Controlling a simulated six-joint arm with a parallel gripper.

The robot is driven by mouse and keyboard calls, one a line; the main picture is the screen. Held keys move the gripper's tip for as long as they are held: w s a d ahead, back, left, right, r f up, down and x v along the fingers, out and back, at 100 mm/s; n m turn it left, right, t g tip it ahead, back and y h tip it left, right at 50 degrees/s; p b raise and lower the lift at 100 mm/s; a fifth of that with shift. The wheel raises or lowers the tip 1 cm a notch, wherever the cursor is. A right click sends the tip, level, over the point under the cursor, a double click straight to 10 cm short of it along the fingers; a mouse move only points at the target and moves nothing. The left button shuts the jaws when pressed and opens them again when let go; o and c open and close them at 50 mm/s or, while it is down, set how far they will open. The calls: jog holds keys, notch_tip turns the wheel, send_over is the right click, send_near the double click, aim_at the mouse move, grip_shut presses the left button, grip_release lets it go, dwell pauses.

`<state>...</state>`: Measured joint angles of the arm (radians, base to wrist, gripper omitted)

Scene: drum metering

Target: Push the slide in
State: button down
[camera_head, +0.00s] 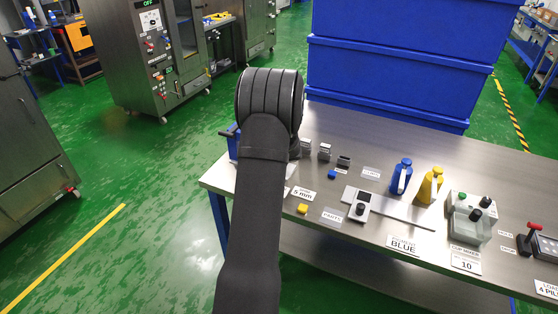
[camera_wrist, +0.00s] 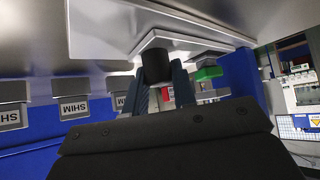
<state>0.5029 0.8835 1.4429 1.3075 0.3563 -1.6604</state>
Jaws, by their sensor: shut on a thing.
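In the wrist view my gripper (camera_wrist: 156,88) is shut on a black knob (camera_wrist: 156,66), one finger on each side. The knob stands on a pale square plate (camera_wrist: 180,42) on a long pale flat strip (camera_wrist: 85,35). This view looks upside down. In the head view my arm hides the gripper and the part it holds. A similar pale block with a black knob (camera_head: 361,208) stands free on a flat bar on the table, right of my arm. I cannot tell how far in the held slide sits.
Several labelled shim blocks (camera_wrist: 73,111) stand nearby. On the steel table (camera_head: 460,140) are a blue bottle (camera_head: 401,176), a yellow bottle (camera_head: 430,186), a grey-green box (camera_head: 470,222) and a red-handled lever (camera_head: 529,237). Blue crates (camera_head: 400,75) stand behind.

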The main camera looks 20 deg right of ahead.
jog(key=c, duration=1.2)
grip_release()
jog(key=shift+w+a, duration=0.25)
jog(key=shift+a, duration=0.05)
jog(key=shift+c, duration=0.2)
jog(key=shift+o, duration=0.3)
jog(key=shift+s+d, duration=0.1)
jog(key=v, duration=1.7)
jog(key=shift+s+r, duration=0.1)
jog(key=x, duration=1.7)
